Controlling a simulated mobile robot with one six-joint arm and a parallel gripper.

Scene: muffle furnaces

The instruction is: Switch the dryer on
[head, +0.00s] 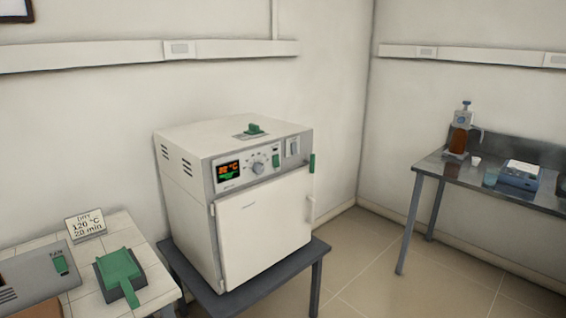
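The dryer (262,235) is a white box oven on a dark low table in the middle of the head view. Its front door appears shut. The control panel across the top front has a lit display (229,172) with an orange temperature reading, too small to read surely, and green text below. Right of it are a round dial (258,167), a small switch with green on it (275,160) and a pale switch plate (292,147). I cannot tell the switch positions. A green part (312,163) sits at the right front edge. My gripper is not in view.
A sign (85,223) reading DRY, 120 °C, 20 min stands on the tiled bench at left, near a green-handled item (120,273) and a grey device (40,277). A metal table (437,165) at right holds a brown bottle (459,137) and a blue-grey instrument (520,175). Floor between is clear.

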